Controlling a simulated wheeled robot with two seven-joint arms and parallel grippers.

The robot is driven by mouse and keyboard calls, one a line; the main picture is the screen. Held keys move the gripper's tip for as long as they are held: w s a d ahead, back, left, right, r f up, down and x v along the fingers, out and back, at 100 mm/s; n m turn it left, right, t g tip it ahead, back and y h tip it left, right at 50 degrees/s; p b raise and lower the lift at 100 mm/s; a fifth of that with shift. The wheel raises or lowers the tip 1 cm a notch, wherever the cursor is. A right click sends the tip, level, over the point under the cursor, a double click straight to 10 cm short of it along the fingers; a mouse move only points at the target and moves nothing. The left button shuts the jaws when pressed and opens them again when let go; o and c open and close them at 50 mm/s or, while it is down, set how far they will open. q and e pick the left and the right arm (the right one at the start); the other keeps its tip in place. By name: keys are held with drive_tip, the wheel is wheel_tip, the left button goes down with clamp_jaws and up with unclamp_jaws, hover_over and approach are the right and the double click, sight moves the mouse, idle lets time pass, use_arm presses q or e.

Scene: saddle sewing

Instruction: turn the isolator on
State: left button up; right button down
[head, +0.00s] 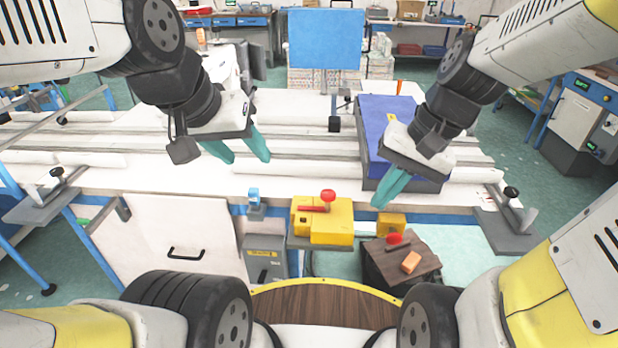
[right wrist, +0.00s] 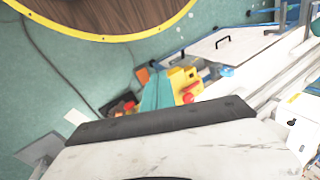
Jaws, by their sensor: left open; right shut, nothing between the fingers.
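A yellow box (head: 338,232) with a red lever (head: 313,208) and a red knob (head: 327,195) is at the table's front edge in the head view. A grey box (head: 262,243) with a yellow label and a dark handle is below and left of it. I cannot tell for certain which is the isolator, or its switch position. My right gripper (head: 386,192) is shut and empty, right of the yellow box. In the right wrist view its teal fingers (right wrist: 157,92) are beside the yellow box (right wrist: 178,77). My left gripper (head: 248,160) is open and empty above the table, left of the yellow box.
A blue case (head: 382,130) lies on the white table (head: 300,185) behind my right gripper. A dark stand (head: 378,266) with a red button and an orange block (head: 411,262) is right of the yellow box. A small blue-topped device (head: 254,200) sits left of it.

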drive_tip(key=w+r+n+h, duration=0.1)
drive_tip(key=w+r, duration=0.4)
drive_tip(key=w, duration=0.3)
drive_tip(key=w+r+n+h, duration=0.1)
drive_tip(key=w+r, duration=0.4)
drive_tip(key=w, duration=0.2)
drive_tip(key=w+a+f+g, duration=0.2)
drive_tip(key=w+a+f, duration=0.5)
drive_tip(key=w+a, duration=0.15)
drive_tip(key=g+h, duration=0.2)
drive_tip(key=g, duration=0.1)
approach(306, 202)
drive_tip(key=f, duration=0.5)
drive_tip(key=shift+w+a+f, duration=0.15)
drive_tip(key=shift+a+f, duration=0.05)
drive_tip(key=shift+a, duration=0.05)
drive_tip(key=s, duration=0.3)
drive_tip(key=shift+f, duration=0.1)
drive_tip(key=shift+s+d, duration=0.1)
drive_tip(key=shift+s, duration=0.4)
